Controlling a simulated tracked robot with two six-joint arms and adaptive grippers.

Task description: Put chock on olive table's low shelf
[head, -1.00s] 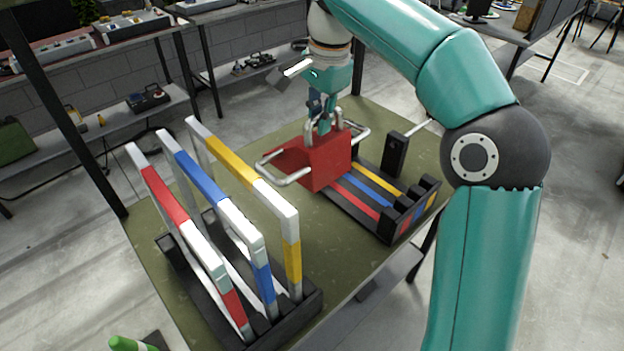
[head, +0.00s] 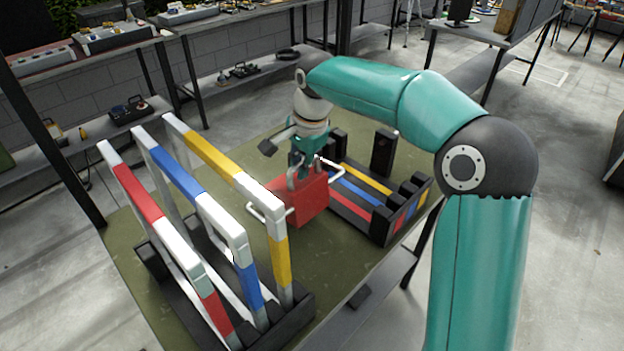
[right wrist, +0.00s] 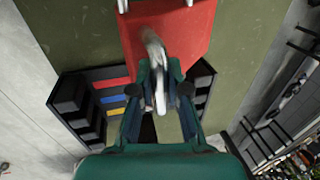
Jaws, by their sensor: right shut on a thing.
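The red chock (head: 302,200), a block with pale metal handles, is over the olive table (head: 245,310). My right gripper (head: 304,170) is shut on its top handle from above. The chock also shows in the right wrist view (right wrist: 178,30), with the grip on the handle in the middle. Whether it touches the table top is hard to tell. The table's grey low shelf (head: 384,283) shows under its right edge; the rest is hidden beneath the top. My left gripper is not in view.
A black rack (head: 378,232) with coloured stripes stands just right of the chock. A stand with red, blue and yellow barred frames (head: 197,152) stands to the left. A small dark block (head: 358,297) lies on the low shelf. Other benches line the back.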

